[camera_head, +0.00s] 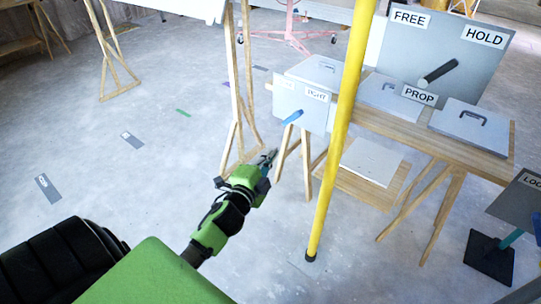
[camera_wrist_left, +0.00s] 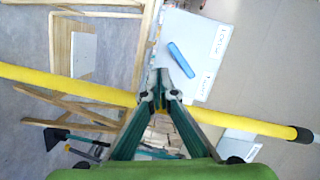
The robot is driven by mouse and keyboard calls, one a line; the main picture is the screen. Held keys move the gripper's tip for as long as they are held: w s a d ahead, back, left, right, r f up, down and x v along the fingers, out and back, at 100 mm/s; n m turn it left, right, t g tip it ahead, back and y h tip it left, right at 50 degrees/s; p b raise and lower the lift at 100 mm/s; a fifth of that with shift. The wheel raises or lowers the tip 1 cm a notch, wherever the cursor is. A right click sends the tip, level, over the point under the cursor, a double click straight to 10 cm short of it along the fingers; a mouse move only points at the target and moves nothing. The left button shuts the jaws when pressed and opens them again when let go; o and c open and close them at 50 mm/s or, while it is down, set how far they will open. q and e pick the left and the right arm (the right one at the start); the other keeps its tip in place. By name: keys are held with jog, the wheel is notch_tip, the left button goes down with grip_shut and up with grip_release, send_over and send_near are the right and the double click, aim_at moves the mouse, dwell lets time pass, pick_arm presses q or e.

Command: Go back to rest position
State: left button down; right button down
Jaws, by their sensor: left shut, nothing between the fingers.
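My left gripper (camera_head: 267,160) reaches in on a green and black arm and hangs over the floor, below and left of a grey box (camera_head: 312,110) with a blue lever (camera_head: 293,117). Its fingers are shut and empty; in the left wrist view (camera_wrist_left: 159,94) they meet at the tips. There the blue lever (camera_wrist_left: 181,60) shows beyond the fingertips, apart from them as far as I can tell. A yellow pole (camera_head: 342,125) stands right of the gripper in the head view. In the left wrist view, the pole (camera_wrist_left: 70,83) passes behind the fingers. My right gripper is not in view.
A wooden table (camera_head: 420,132) on the right holds grey panels and a board (camera_head: 448,45) marked FREE, HOLD and PROP with a dark lever. A wooden trestle (camera_head: 235,80) stands beside the box. A dark-based stand (camera_head: 489,258) is at right. The floor at left is mostly clear.

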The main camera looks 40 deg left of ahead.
pick_arm(q)
jog(key=shift+s, duration=0.25)
dwell(0.4)
jog(key=s+d+f+n+g+h, duration=0.15)
jog(key=s+f, duration=0.25)
jog(key=f, duration=0.7)
jog(key=s+d+f+n+g, duration=0.2)
jog(key=s+f+g, duration=0.15)
jog(key=f, duration=0.75)
jog(key=s+d+f+n+g+h, duration=0.15)
jog(key=s+f, duration=0.35)
jog(key=f, duration=0.6)
jog(key=s+d+f+n+g, duration=0.1)
jog(key=s+d+f+g, duration=0.2)
jog(key=s+f, duration=0.4)
jog(key=s+d+f+n+g+p, duration=0.1)
jog(key=s+f, duration=0.5)
jog(key=s, duration=1)
jog(key=s+d+f+n+g, duration=0.3)
jog(key=s+f, duration=0.4)
jog(key=s, duration=0.5)
jog(key=shift+s+d+f+g+h, duration=0.35)
jog(key=shift+d+g, duration=0.55)
jog(key=shift+g, duration=0.25)
